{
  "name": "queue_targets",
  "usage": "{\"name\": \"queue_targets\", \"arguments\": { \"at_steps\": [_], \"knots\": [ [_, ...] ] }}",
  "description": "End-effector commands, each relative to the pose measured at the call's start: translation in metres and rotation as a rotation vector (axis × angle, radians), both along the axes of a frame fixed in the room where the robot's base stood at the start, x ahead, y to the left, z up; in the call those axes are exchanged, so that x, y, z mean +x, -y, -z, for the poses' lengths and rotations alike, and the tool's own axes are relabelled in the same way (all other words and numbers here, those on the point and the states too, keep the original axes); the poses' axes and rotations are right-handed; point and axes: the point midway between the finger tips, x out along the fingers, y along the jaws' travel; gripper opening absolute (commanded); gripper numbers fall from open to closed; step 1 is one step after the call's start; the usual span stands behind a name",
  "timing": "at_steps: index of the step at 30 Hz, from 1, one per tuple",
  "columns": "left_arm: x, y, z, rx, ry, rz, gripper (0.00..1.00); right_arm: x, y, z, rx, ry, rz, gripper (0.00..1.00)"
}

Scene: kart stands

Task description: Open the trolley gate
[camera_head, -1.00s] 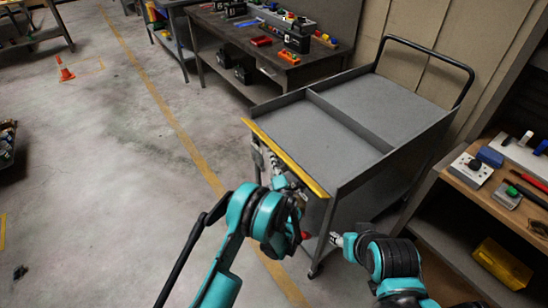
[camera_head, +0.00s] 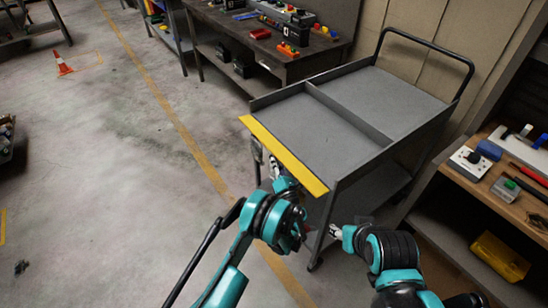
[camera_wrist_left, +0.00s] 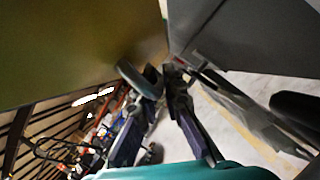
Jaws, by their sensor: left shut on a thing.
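The trolley (camera_head: 325,125) is grey, with a yellow gate (camera_head: 285,155) along its near-left side. The gate leans outward, and its yellow face shows as a broad band. In the left wrist view the gate (camera_wrist_left: 75,45) fills the upper left. My left gripper (camera_head: 275,168) is below the gate's outer side, partly hidden by its own arm. In the left wrist view the left gripper (camera_wrist_left: 170,80) is closed on a grey rounded handle (camera_wrist_left: 138,82) by the gate. My right gripper (camera_head: 335,231) is in front of the trolley's near leg, apart from the gate; its fingers are too small to read.
A workbench (camera_head: 285,55) with tools stands behind the trolley. A shelf (camera_head: 465,205) with tools and a yellow bin (camera_head: 499,256) is at the right. An orange cone (camera_head: 63,65) stands far left. The floor left of the trolley is clear.

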Motion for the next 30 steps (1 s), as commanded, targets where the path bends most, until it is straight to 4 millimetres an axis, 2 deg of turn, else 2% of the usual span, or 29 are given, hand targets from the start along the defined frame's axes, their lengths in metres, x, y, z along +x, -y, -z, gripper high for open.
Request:
{"name": "queue_targets", "arguments": {
  "at_steps": [9, 10, 11, 22, 30],
  "knots": [
    [-0.001, -0.001, 0.000, -0.002, 0.000, -0.003, 0.00, 0.000, 0.000, 0.000, 0.000, 0.000, 0.000, 0.48],
    [-0.001, -0.001, 0.001, -0.002, 0.000, -0.003, 0.13, 0.000, 0.000, 0.000, 0.000, 0.000, 0.000, 0.48],
    [-0.001, -0.001, 0.001, -0.002, 0.000, -0.003, 0.17, 0.000, 0.000, 0.000, 0.000, 0.000, 0.000, 0.48],
    [0.000, -0.001, -0.001, 0.020, -0.016, -0.001, 0.17, 0.000, 0.000, 0.000, 0.000, 0.000, 0.000, 0.48],
    [-0.004, -0.005, -0.016, 0.226, -0.166, 0.000, 0.17, 0.000, 0.000, 0.000, 0.000, 0.000, 0.000, 0.48]
  ]
}}
